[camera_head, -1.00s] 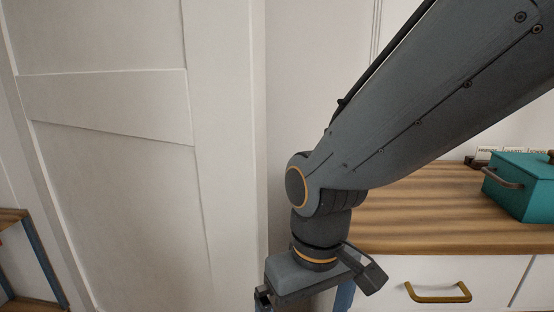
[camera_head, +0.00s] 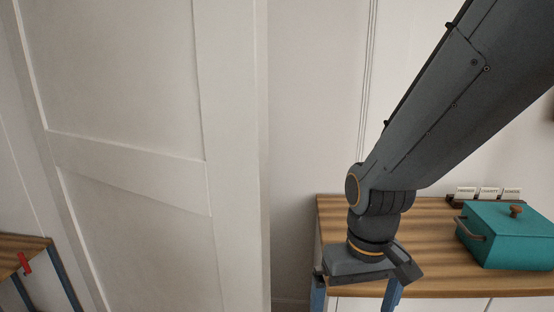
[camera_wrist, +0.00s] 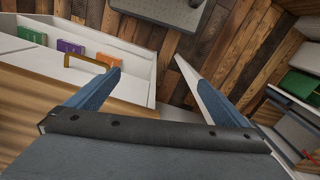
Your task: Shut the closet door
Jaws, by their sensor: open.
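The white panelled closet door (camera_head: 135,190) fills the left of the head view. Its right edge (camera_head: 262,150) faces me, with pale wall beyond; its hinges and a door handle are not visible, and how far it stands open I cannot tell. My gripper (camera_head: 355,303) points down to the right of the door edge, in front of the wooden counter, and appears apart from the door. Its two blue fingers are spread with nothing between them, as the wrist view (camera_wrist: 148,66) also shows.
A teal lidded box (camera_head: 510,238) and small lettered blocks (camera_head: 490,192) sit on the wooden counter (camera_head: 440,270) at right. A low bench (camera_head: 25,245) with a red item stands at left. A gold handle (camera_wrist: 92,62) and a white compartment of coloured blocks show in the wrist view.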

